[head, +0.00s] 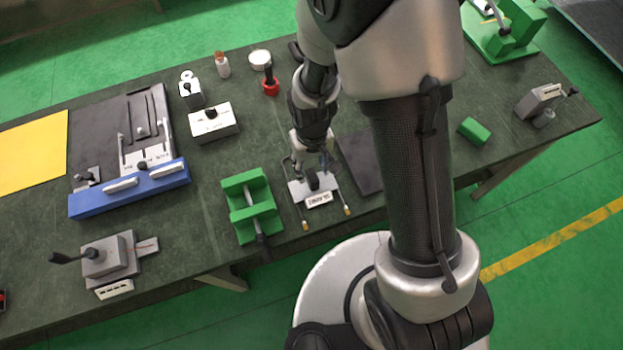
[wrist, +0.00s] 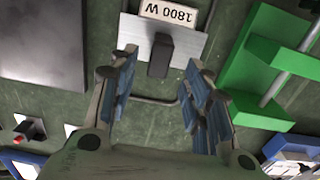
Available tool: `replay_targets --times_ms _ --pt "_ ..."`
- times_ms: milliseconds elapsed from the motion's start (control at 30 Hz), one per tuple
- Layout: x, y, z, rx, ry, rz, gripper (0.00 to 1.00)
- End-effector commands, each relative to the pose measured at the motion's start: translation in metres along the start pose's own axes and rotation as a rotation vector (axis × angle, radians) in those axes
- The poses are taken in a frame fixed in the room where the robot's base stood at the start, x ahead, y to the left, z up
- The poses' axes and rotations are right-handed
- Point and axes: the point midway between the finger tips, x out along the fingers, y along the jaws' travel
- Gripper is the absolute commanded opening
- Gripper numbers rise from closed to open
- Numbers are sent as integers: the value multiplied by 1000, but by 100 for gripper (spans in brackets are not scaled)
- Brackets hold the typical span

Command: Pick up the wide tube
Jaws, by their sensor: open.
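A thin grey tube bent into a wide U, which looks like the wide tube, lies at a plate labelled 1800 W (wrist: 163,45). Its bend (wrist: 155,101) shows between my fingers in the wrist view. In the head view its two legs (head: 301,212) end in yellow tips at the front of the plate (head: 298,188). A black block (wrist: 160,55) stands on the plate. My gripper (wrist: 160,66) is open and empty, with one finger either side of the block and bend. In the head view my gripper (head: 313,160) is above the plate's rear. The tube is partly hidden by my fingers.
A green clamp fixture (head: 236,188) with a grey rod stands close left of the plate. A dark flat slab (head: 360,163) lies to its right, partly behind my arm. A blue-edged fixture (head: 130,190) is further left. A red-based knob (head: 270,88) stands behind.

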Motion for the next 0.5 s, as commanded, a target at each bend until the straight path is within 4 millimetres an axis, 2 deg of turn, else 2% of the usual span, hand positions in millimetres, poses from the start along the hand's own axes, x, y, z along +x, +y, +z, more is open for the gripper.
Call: replay_targets --times_ms 200,300,500 --pt "35 1 -2 0 -3 0 45" --pt "45 1 -2 0 -3 0 45" --pt "49 1 -2 0 -1 0 45"
